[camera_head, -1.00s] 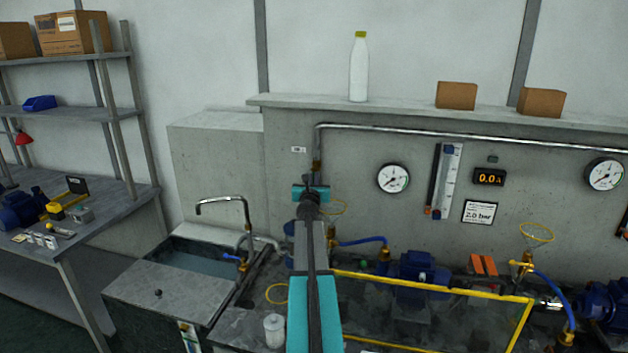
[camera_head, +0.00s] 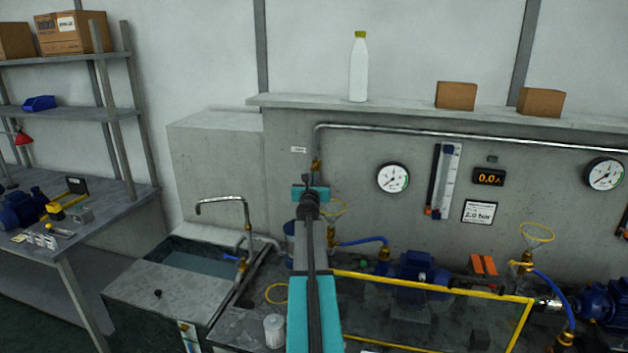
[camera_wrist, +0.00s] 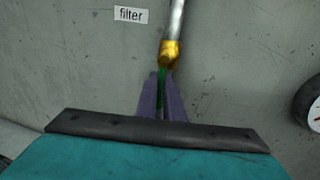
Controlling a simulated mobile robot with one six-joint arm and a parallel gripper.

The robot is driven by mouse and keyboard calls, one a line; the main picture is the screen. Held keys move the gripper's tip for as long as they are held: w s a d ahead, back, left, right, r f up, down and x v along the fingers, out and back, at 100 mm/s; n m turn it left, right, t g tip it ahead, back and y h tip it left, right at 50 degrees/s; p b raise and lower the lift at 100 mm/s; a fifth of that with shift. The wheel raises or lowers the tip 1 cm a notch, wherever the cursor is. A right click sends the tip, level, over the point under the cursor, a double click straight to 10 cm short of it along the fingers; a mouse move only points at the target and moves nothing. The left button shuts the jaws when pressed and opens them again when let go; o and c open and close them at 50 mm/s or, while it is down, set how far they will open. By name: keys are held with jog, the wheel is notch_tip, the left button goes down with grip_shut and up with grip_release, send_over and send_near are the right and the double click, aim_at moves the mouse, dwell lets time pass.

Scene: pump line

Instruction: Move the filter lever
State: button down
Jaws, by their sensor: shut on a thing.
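The filter lever (camera_wrist: 162,76) is a narrow green handle under a brass valve (camera_wrist: 170,52) on the wall pipe. In the wrist view, the two purple fingers of my gripper (camera_wrist: 161,92) stand on either side of the lever and are shut on it. The lever points down from the valve, and its lower part is hidden between the fingers. A white label reading "filter" (camera_wrist: 131,14) is on the wall to the upper left. In the head view the brass valve (camera_head: 317,165) shows just above my teal wrist, which hides the fingers and lever.
A metal pipe (camera_head: 450,132) runs along the wall. A round gauge (camera_head: 392,178) is to the right of the valve. Below are a sink (camera_head: 190,262), a blue pump (camera_head: 418,268) with hoses, and a yellow frame (camera_head: 435,284). A white bottle (camera_head: 358,68) stands on the ledge.

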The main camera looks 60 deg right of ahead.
jog(key=shift+w+f+m+b, duration=0.15)
jog(key=shift+w+m+b, duration=0.2)
jog(key=shift+b, duration=0.7)
jog(key=shift+a+m+b, duration=0.1)
jog(key=shift+m+b, duration=0.25)
jog(key=shift+b, duration=0.05)
jog(key=shift+r, duration=0.2)
jog(key=c, duration=1.9)
grip_release()
jog(key=shift+s, duration=0.1)
jog(key=shift+s+a, duration=0.2)
jog(key=shift+a, duration=0.15)
jog(key=v, duration=1.3)
jog(key=shift+f+b, duration=0.15)
jog(key=shift+b, duration=0.3)
jog(key=shift+w, duration=0.1)
